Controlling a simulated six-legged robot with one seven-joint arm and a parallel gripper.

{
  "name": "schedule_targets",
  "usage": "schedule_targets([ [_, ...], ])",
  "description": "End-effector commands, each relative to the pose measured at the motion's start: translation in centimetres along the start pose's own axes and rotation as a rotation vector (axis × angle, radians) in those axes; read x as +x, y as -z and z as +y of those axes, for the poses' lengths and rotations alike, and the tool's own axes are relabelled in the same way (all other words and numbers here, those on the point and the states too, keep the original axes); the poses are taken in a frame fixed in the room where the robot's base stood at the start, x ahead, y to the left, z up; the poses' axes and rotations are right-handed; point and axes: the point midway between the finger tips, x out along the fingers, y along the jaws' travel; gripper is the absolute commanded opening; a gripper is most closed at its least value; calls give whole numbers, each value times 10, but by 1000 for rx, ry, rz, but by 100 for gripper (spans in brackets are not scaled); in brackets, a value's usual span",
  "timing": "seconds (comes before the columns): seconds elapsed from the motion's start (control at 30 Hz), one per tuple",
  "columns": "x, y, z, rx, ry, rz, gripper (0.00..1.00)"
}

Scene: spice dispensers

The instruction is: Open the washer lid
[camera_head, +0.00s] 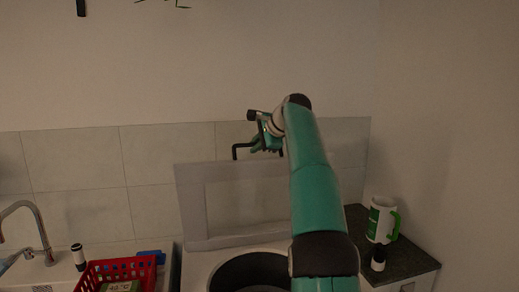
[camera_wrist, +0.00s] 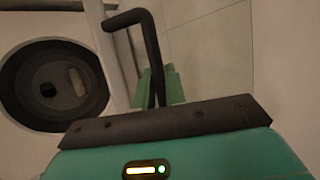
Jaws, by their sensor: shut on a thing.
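The washer lid (camera_head: 192,212) is a pale grey framed panel. It stands raised, nearly upright, close to the tiled wall in the head view. Below it is the washer's dark round opening (camera_head: 245,268), uncovered; the opening with the drum inside also shows in the wrist view (camera_wrist: 55,88). My gripper (camera_head: 262,146) is at the lid's top edge, shut on the bent black handle (camera_head: 236,151). In the wrist view the handle (camera_wrist: 148,42) runs down to the green fingers (camera_wrist: 169,86). My arm hides the right side of the lid and washer.
A red basket (camera_head: 93,277) and a black-and-white jar (camera_head: 78,257) stand left of the washer, near a sink faucet (camera_head: 35,220). The tiled wall is close behind.

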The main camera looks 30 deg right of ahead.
Motion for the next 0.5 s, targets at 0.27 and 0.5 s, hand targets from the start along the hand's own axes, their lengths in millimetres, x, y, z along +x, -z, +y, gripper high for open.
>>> schedule_targets([
  [0.27, 1, -2, -5, 0, 2, 0, 0],
  [0.5, 0, -2, -6, 0, 2, 0, 0],
])
